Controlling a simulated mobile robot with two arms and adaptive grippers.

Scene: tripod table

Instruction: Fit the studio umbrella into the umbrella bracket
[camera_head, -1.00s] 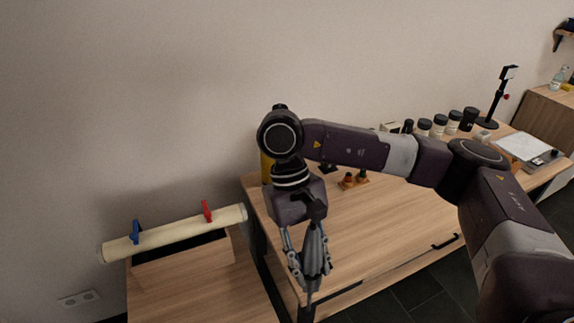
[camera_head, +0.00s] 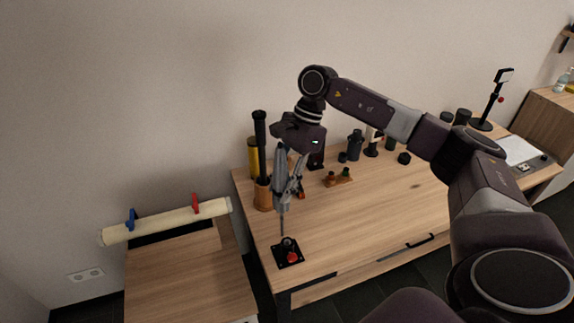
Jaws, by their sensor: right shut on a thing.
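My right gripper (camera_head: 286,186) points down over the left part of the table and is shut on the studio umbrella (camera_head: 282,204). The umbrella is folded, grey and nearly upright, with its thin shaft downward; the fingers hide part of it. The umbrella bracket (camera_head: 290,257) is a black square plate with a small black socket and a red knob, at the table's front left. The shaft's lower end shows just above the socket; I cannot tell whether they touch. My left gripper is not in view.
A tan holder (camera_head: 263,196) with a tall black item stands left of the gripper, by a yellow cylinder (camera_head: 253,158). Small orange-brown parts (camera_head: 338,177) and dark canisters (camera_head: 355,145) stand behind. The table's middle (camera_head: 375,205) is clear. A paper roll (camera_head: 165,222) lies at left.

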